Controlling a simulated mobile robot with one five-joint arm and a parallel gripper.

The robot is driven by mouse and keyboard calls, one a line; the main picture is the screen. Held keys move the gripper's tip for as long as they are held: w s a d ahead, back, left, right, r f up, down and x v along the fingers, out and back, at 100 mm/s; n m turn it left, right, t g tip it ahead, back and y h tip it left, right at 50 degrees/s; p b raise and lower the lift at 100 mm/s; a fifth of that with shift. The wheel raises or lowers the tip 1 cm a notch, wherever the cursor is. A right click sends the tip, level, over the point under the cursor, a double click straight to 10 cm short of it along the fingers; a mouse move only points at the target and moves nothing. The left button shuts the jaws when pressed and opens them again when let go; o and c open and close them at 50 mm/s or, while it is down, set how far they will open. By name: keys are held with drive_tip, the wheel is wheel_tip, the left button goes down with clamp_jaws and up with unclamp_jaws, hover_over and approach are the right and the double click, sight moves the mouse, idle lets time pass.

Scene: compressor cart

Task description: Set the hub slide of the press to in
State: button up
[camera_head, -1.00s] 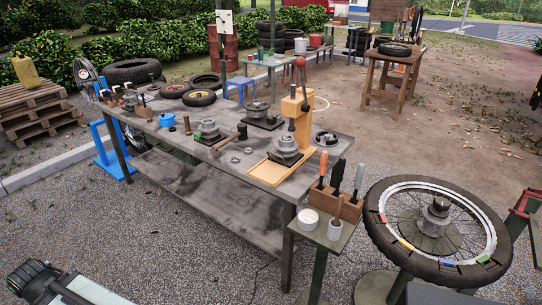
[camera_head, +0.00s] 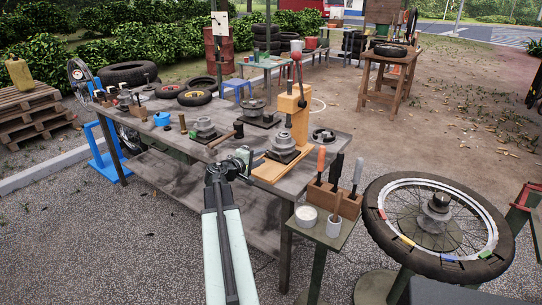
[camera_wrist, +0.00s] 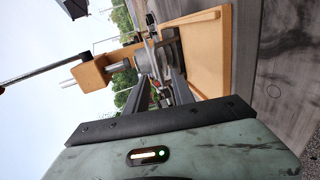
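The press (camera_head: 299,112) stands on the near right part of the workbench. It has an orange-tan frame and a lever with a red knob (camera_head: 297,56). A grey stepped hub (camera_head: 283,142) sits on its base below the ram; the hub also shows in the wrist view (camera_wrist: 171,50), where the press lies sideways. My gripper (camera_head: 246,160) is at the bench's front edge, left of the press base. In the wrist view its two fingers (camera_wrist: 160,88) are apart and point toward the hub, with nothing clearly between them. I cannot make out the slide's setting.
A mallet (camera_head: 226,134) and another hub (camera_head: 204,130) lie left of the press on the workbench (camera_head: 165,131). A small stand with a wooden tool block (camera_head: 335,198) and a wheel (camera_head: 437,225) on a stand are at right. Gravel is open at front left.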

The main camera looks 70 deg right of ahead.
drive_tip(key=shift+s+d+r, duration=0.1)
drive_tip(key=shift+s+d, duration=0.05)
drive_tip(key=shift+s, duration=0.05)
drive_tip(key=b, duration=0.2)
approach(281, 147)
drive_tip(key=x, duration=0.4)
drive_tip(key=shift+w+f, duration=0.3)
drive_tip(key=shift+f, duration=0.05)
clamp_jaws()
idle(0.8)
